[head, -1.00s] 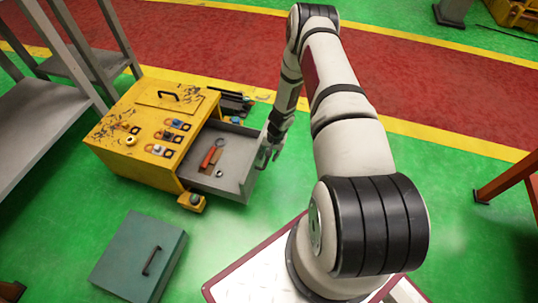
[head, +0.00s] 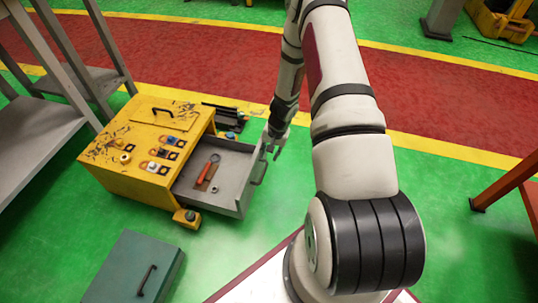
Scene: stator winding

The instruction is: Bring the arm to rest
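My arm reaches from the base at the lower right up to the top of the head view, then folds down. My gripper (head: 274,145) hangs at the right side of the open drawer (head: 236,163), close to its handle end. I cannot tell whether it touches the drawer. The gripper is small here, and its finger gap is unclear. I see nothing held in it.
A yellow cabinet (head: 101,165) with small rings on top has its drawer pulled out, holding a red-handled tool (head: 205,172). A teal box (head: 128,262) lies on the green floor in front. Grey shelving stands left, an orange-red frame (head: 505,182) right.

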